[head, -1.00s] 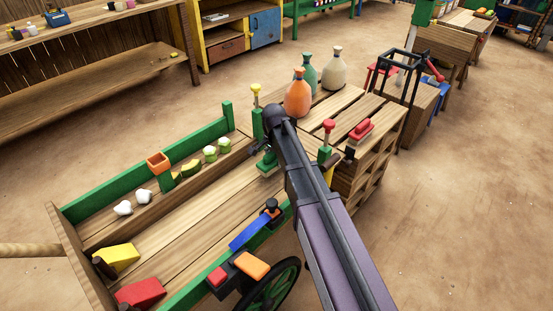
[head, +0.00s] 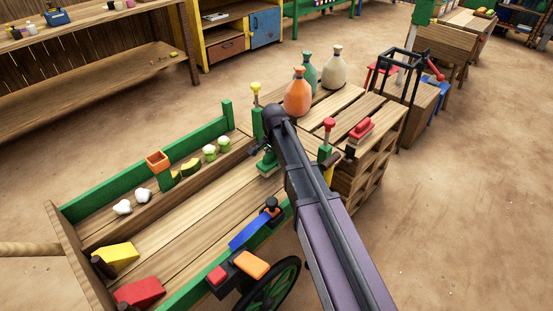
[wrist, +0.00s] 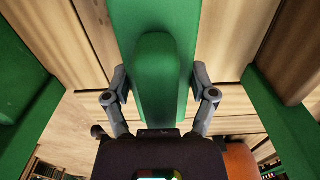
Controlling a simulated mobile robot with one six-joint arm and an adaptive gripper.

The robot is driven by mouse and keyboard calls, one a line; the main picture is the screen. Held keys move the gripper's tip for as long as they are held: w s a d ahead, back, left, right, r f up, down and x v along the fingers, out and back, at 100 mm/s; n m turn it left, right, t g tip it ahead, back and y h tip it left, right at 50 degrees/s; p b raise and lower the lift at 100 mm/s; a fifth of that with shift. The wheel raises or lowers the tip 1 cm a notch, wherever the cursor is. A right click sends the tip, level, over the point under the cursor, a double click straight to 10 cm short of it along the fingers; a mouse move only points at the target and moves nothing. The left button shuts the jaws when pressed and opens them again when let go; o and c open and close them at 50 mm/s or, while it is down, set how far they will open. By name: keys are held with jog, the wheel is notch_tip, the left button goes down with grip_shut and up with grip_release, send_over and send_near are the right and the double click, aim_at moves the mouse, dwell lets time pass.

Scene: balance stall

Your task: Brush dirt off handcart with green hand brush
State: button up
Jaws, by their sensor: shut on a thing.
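The green hand brush (head: 267,163) is at the right end of the handcart (head: 185,240), low over its plank bed. I cannot tell whether its bristles touch the planks. My gripper (head: 262,152) is shut on the brush, partly hidden behind my arm. In the wrist view the green brush (wrist: 160,75) runs up the middle, with the gripper's fingers (wrist: 160,88) on either side of its raised handle. The wooden bed and green side rails of the cart show around it. I cannot make out dirt on the planks.
Along the cart's far side lie white, yellow and green pieces and an orange box (head: 158,162). Yellow (head: 117,256) and red (head: 140,292) blocks lie at the left end. A slatted stand at right holds an orange bottle (head: 297,97) and a red brush (head: 361,128). The middle planks are clear.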

aim_at(267, 167)
jog(key=shift+f+b, duration=0.9)
jog(key=shift+f, duration=0.05)
dwell(0.5)
jog(key=shift+s+a+r, duration=0.15)
jog(key=shift+s+a, duration=1.1)
jog(key=shift+s, duration=0.05)
jog(key=shift+s+a, duration=0.1)
jog(key=shift+s, duration=0.05)
jog(key=shift+s+a, duration=1.2)
jog(key=shift+s+a, duration=0.1)
jog(key=shift+s+a, duration=1.15)
